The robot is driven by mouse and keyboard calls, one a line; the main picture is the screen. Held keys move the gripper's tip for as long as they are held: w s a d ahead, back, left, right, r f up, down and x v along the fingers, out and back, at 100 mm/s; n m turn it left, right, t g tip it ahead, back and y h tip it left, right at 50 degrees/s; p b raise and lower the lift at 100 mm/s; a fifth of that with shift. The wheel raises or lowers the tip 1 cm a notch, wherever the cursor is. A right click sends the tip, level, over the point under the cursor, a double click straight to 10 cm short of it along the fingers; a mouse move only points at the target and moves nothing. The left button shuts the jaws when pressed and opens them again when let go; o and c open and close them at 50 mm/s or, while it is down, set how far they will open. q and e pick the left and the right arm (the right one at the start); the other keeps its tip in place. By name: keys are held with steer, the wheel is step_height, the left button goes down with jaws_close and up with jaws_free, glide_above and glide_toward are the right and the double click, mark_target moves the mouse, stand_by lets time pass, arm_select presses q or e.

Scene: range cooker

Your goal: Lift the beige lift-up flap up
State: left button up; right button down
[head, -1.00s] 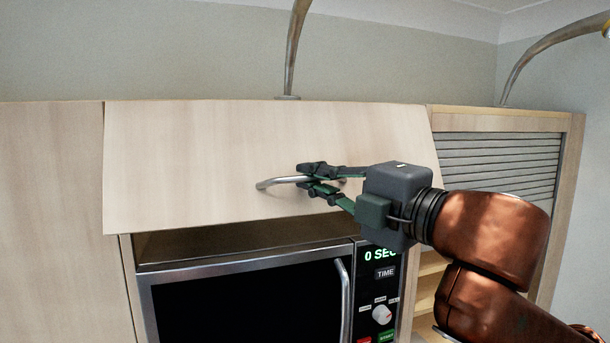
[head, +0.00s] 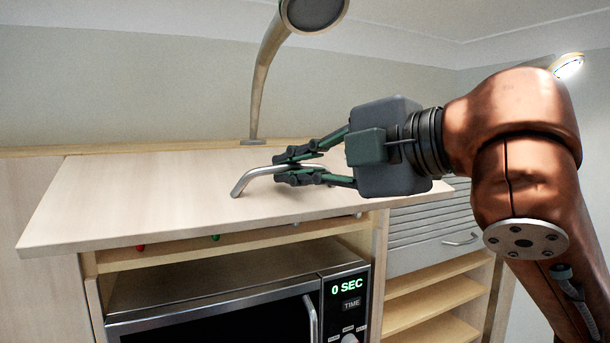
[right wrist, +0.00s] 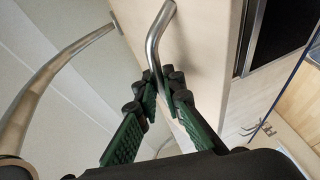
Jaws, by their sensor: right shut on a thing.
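The beige lift-up flap (head: 130,195) is raised and tilted outward, close to level, above the microwave. Its curved metal bar handle (head: 247,180) is on its front face. My right gripper (head: 290,168) is shut on the handle, with one finger on each side of the bar. In the right wrist view the handle (right wrist: 155,45) runs down between the green-padded fingers (right wrist: 160,95). My left gripper is not in view.
A microwave (head: 220,290) stands in the opening below the flap. A curved lamp (head: 263,80) rises behind the flap. A roller shutter (head: 430,235) and open shelves (head: 435,298) are at the right. Small coloured knobs (head: 215,238) show under the flap.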

steer(key=shift+r, duration=0.3)
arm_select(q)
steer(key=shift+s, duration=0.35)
arm_select(e)
steer(key=c, duration=2)
jaws_free()
steer(key=shift+c, duration=0.2)
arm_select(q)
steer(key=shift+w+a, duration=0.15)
arm_select(e)
steer(key=v, duration=1.2)
steer(key=shift+r, duration=0.2)
steer(key=shift+d, duration=0.15)
